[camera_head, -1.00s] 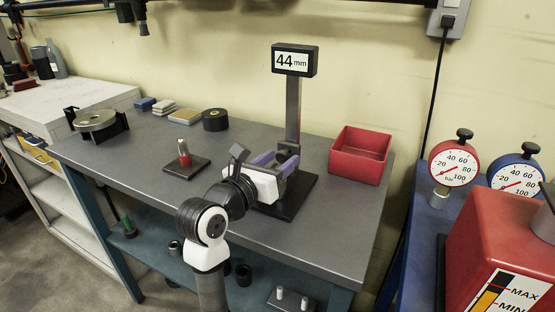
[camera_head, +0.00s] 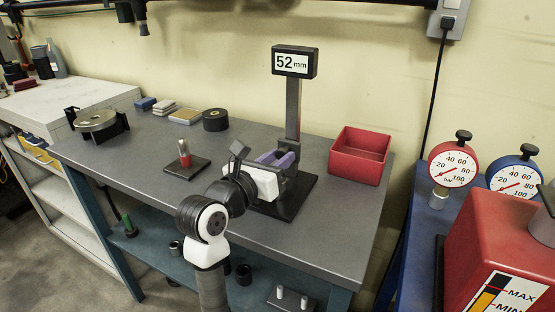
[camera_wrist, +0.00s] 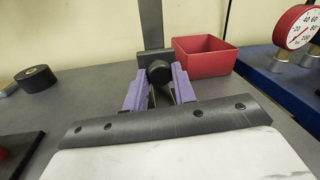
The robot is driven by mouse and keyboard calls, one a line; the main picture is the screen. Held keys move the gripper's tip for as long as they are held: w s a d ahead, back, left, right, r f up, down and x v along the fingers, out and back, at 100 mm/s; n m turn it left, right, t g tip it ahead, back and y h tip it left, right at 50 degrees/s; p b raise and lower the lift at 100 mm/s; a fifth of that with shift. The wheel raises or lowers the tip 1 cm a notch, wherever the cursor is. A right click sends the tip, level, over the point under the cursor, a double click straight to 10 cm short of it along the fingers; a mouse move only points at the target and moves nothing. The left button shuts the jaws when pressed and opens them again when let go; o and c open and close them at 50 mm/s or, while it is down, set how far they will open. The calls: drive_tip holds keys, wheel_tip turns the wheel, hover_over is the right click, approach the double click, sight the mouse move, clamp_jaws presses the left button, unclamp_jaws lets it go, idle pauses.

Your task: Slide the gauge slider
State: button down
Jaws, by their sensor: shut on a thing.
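The gauge (camera_head: 293,110) is a grey upright column on a dark base plate (camera_head: 300,205), with a display (camera_head: 294,62) on top reading 52 mm. In the wrist view the column (camera_wrist: 152,22) rises behind a dark round slider knob (camera_wrist: 159,72). My gripper (camera_head: 281,160) has purple fingers and is low on the column, just above the base. In the wrist view the fingers of my gripper (camera_wrist: 158,85) stand on either side of the knob and are shut on it. My wrist hides part of the slider in the head view.
A red open bin (camera_head: 360,155) stands close to the right of the gauge. A small stand with a pin (camera_head: 185,160) and a black roll (camera_head: 215,120) are to the left. Red and blue dial gauges stand on the blue bench at right.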

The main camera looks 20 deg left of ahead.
wheel_tip(320, 180, up, 10)
drive_tip(key=p, duration=0.7)
drive_tip(key=shift+f, duration=0.1)
drive_tip(key=c, duration=1.1)
unclamp_jaws()
drive_tip(key=shift+c, duration=0.2)
drive_tip(key=b+v, duration=0.3)
drive_tip(key=v, duration=1)
drive_tip(key=shift+s, duration=0.4)
